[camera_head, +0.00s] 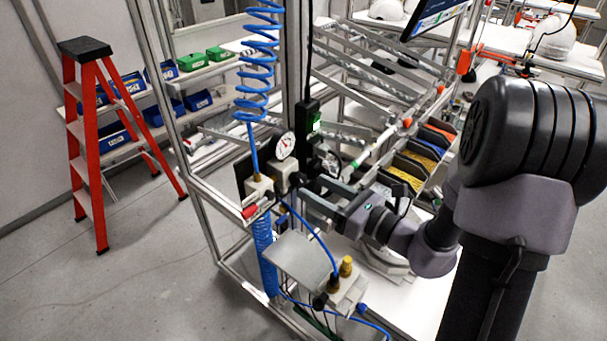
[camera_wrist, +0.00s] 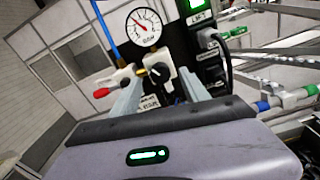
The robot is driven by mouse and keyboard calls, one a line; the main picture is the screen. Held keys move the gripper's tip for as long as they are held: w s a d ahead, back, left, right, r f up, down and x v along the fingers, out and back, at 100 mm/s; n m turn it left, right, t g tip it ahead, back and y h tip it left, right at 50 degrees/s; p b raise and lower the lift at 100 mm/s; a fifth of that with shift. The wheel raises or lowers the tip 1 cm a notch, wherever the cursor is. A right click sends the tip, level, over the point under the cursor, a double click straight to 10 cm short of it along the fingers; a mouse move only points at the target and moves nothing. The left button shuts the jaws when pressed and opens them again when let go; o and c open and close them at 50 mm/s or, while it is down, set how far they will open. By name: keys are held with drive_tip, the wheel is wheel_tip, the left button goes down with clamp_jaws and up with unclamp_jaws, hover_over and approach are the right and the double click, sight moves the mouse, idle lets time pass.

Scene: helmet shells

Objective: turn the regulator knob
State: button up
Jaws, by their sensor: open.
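The regulator knob (camera_wrist: 159,72) is small and black, on the front of a cream regulator body (camera_wrist: 141,75) under a round pressure gauge (camera_wrist: 144,27). In the wrist view my gripper (camera_wrist: 160,77) is open, with one grey finger on each side of the knob. I cannot tell whether the fingers touch it. In the head view the gauge (camera_head: 286,146) and regulator body (camera_head: 282,174) show at the frame post, with my gripper (camera_head: 306,197) close to them at the right. The knob is hard to make out there.
A red-handled valve (camera_wrist: 102,92) sits just left of the regulator. A black control box with a green button (camera_wrist: 197,4) is at its right. Blue coiled hose (camera_head: 258,70) hangs above.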

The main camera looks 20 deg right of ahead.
sight(304, 181)
drive_tip(key=x, duration=0.4)
drive_tip(key=shift+w+p, duration=0.15)
drive_tip(key=shift+p, duration=0.2)
drive_tip(key=shift+c, duration=0.4)
clamp_jaws()
drive_tip(key=shift+r, duration=0.1)
drive_tip(key=m+p, duration=0.3)
drive_tip(key=m, duration=0.2)
drive_tip(key=shift+m+p, duration=0.4)
drive_tip(key=m+p, duration=0.3)
drive_tip(key=m, duration=0.2)
drive_tip(key=shift+d+m+p, duration=0.1)
drive_tip(key=shift+m+p, duration=0.2)
drive_tip(key=shift+p, duration=0.05)
drive_tip(key=shift+m, duration=0.3)
